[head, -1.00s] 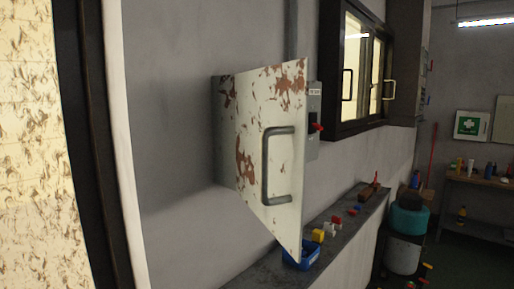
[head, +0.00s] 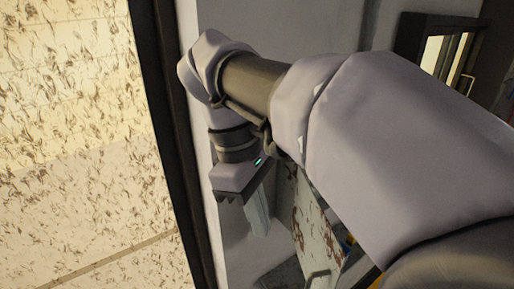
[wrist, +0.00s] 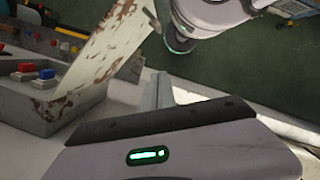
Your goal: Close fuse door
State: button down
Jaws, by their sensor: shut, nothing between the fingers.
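The fuse door (head: 303,222) is a pale plate with rust-brown patches, seen partly behind my arm in the head view. Its grey bar handle (head: 318,276) shows near the bottom edge. In the wrist view the door (wrist: 104,58) stands open, swung out from the grey fuse box (wrist: 38,112), which has red and blue switches inside. My gripper (head: 259,212) is shut and empty, pointing down beside the door in the head view. The gripper (wrist: 157,92) also shows in the wrist view, to the right of the door and apart from the box. My arm hides much of the box in the head view.
A grey wall (head: 285,30) backs the scene, with a dark-framed window (head: 440,50) at upper right. A dark frame and a pale speckled panel (head: 75,150) fill the left. Small coloured items (wrist: 62,34) lie at upper left in the wrist view.

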aim_at(322, 259)
jog(key=s+d+f+b, duration=0.3)
jog(key=s+d+f, duration=0.2)
jog(key=f, duration=0.4)
jog(key=shift+d+f+b, duration=0.3)
jog(key=shift+d+b, duration=0.05)
jog(key=shift+d, duration=0.1)
